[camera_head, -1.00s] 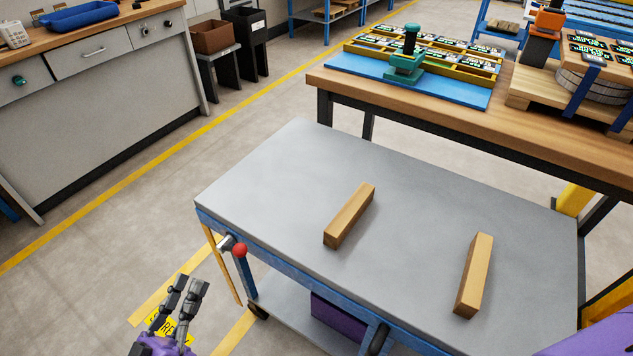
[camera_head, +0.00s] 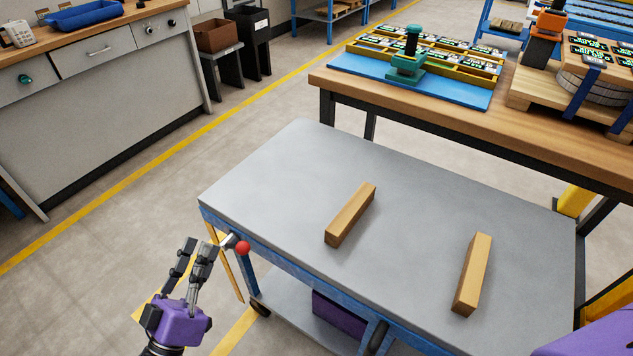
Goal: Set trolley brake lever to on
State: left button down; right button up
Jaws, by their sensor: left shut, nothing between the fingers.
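The grey-topped trolley (camera_head: 285,185) stands in the middle of the view with a blue frame. Its brake lever is a short metal arm with a red ball knob (camera_head: 243,248) at the near left corner, just below the top. The knob points to the right. My left gripper (camera_head: 203,243) is purple and dark grey, shut and empty. Its fingertips are just left of the lever's metal base, close to it in the picture. I cannot tell whether they touch. My right gripper is not in view.
Two wooden blocks lie on the trolley top, one in the middle (camera_head: 350,214) and one at the right (camera_head: 472,275). A wooden workbench (camera_head: 440,110) with a blue mat stands behind. A grey cabinet (camera_head: 100,110) is at the left. The floor between is clear.

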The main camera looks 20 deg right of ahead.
pick_arm(q)
jog(key=d, duration=0.1)
jog(key=w+d+f, duration=0.1)
jog(key=d+f, duration=0.1)
jog(key=shift+w+d, duration=0.25)
jog(key=shift+d, duration=0.1)
dwell(0.3)
